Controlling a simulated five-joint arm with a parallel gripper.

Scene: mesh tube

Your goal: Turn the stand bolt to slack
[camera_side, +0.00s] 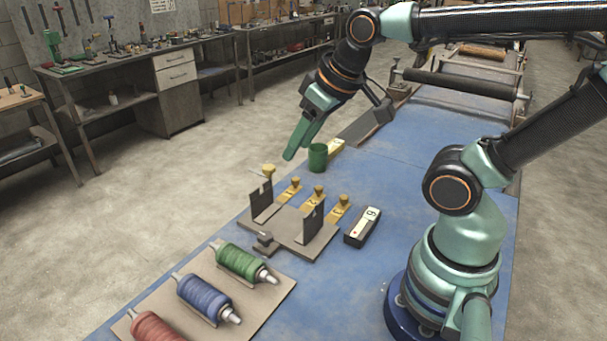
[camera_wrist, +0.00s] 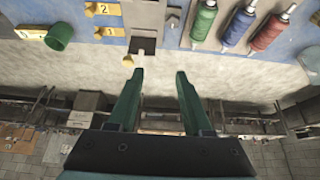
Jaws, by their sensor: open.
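The stand (camera_side: 290,232) is a brown base on the blue table with two dark slotted upright plates. A small dark bolt-like knob (camera_side: 264,241) sits at its edge nearest the spools; whether it is tight or slack I cannot tell. Part of the stand (camera_wrist: 147,20) shows at the top of the wrist view, with a dark piece (camera_wrist: 172,18) at its right. My gripper (camera_side: 291,153) is open and empty, raised beyond the stand and left of the green cup. In the wrist view my gripper (camera_wrist: 159,76) points towards the table edge, apart from the stand.
Yellow numbered tags with knobs (camera_side: 313,201) lie behind the stand, and another yellow knob (camera_side: 268,170) stands by its left plate. A green cup (camera_side: 318,157), a dark labelled box (camera_side: 363,227) and a board of spools (camera_side: 262,294) surround it. Blue table (camera_side: 420,150) is bare at right.

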